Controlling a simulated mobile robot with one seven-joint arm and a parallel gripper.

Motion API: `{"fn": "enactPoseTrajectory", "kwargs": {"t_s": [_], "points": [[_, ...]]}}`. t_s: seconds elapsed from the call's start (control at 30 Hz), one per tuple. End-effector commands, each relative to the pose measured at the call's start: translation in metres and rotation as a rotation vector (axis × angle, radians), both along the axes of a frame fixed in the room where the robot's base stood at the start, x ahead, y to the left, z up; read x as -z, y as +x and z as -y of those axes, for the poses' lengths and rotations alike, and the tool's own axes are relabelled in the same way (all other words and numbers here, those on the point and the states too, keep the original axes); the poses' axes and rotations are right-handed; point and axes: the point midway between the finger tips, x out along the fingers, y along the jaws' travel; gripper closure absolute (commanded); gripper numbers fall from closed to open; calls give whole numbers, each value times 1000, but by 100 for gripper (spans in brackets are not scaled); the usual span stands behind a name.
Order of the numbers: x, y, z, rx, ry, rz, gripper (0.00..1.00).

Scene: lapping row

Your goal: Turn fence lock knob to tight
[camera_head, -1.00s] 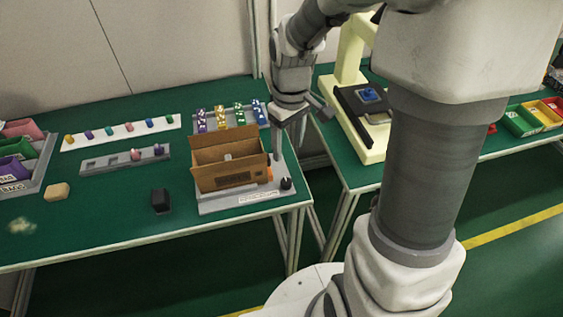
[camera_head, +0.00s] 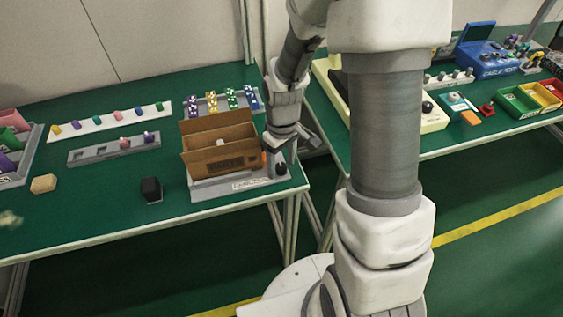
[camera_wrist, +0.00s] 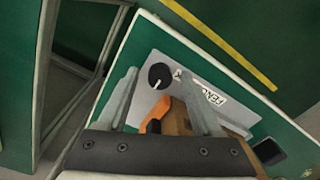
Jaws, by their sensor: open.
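The fence lock knob (camera_head: 281,169) is small, round and black, at the right end of the grey fixture base (camera_head: 211,192). In the wrist view the knob (camera_wrist: 161,73) shows a white pointer line toward the gripper side. A white label (camera_wrist: 211,95) lies beside it; its text is only partly readable. My gripper (camera_head: 281,153) is open and empty, pointing down above the knob. In the wrist view its two fingers (camera_wrist: 158,82) lie either side of the knob in the picture, still above it. Any tight mark is too small to make out.
A cardboard box (camera_head: 219,163) stands on the fixture close left of the knob. An orange part (camera_wrist: 159,114) sits between box and knob. A black block (camera_head: 151,189) stands on the green table. The table edge is just right of the fixture.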

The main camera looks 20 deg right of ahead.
Motion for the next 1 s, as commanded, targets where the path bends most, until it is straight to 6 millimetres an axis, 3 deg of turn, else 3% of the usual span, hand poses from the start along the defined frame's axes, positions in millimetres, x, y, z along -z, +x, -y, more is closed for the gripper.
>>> {"fn": "enactPoseTrajectory", "kwargs": {"t_s": [0.07, 0.4, 0.77, 1.0], "points": [[0, 0, 0, 0, 0, 0, 38], [0, 0, 0, 0, 0, 0, 100], [-1, 0, 0, 22, 0, 1, 100], [-1, 0, 0, 139, 0, 0, 100]]}}
